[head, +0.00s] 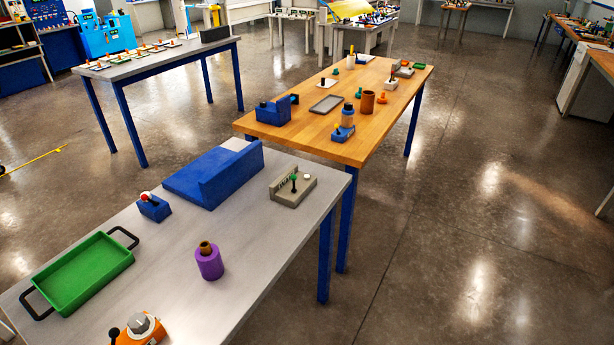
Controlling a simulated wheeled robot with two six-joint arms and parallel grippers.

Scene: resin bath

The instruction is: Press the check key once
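No thing is clearly marked as the check key at this size. On the near grey table (185,275), a grey block (301,197) at the back right carries a small green-topped lever (294,182) and a white round button (306,177). A small blue box (155,209) on the left of the table carries a red and white knob (147,197). An orange device (150,335) with a grey dial and a black ball knob is cut off by the bottom edge. Neither of my grippers is in view.
A green tray (88,279) with black handles, a purple cylinder (209,263) and a blue L-shaped block (205,186) stand on the near table. A wooden table (379,110) with several small objects is behind it. The floor (470,220) on the right is clear.

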